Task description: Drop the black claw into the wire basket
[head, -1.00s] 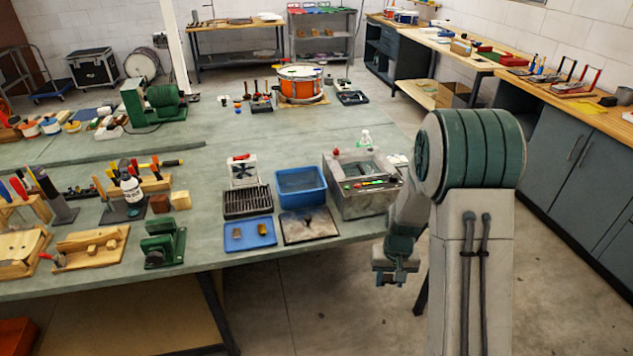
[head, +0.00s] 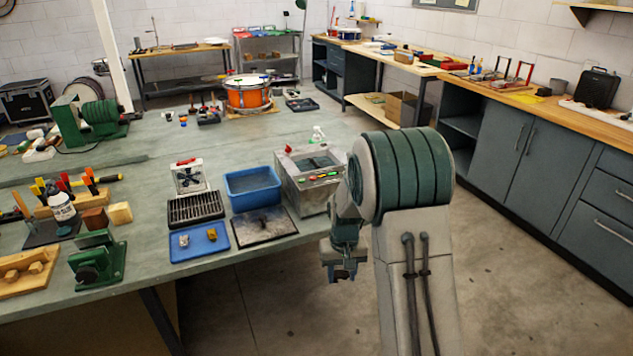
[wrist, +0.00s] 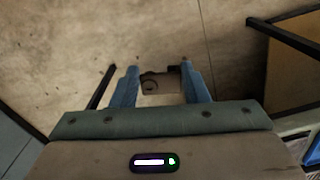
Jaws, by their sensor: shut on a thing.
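My gripper (head: 345,272) hangs over the floor, right of the bench's front edge and clear of it. In the wrist view my gripper (wrist: 160,85) has its two blue fingers around a small piece with a dark upper part, which I take for the black claw (wrist: 174,69). Its full shape is hard to make out, and it cannot be told apart in the head view. I cannot make out a wire basket for certain in either view.
The bench (head: 150,185) carries a blue tray (head: 185,256) with two small pieces, a black slotted tray (head: 188,210), a blue bin (head: 252,186), a dark flat plate (head: 264,228) and a grey machine (head: 300,185). Cabinets (head: 500,140) line the right wall. Floor between is open.

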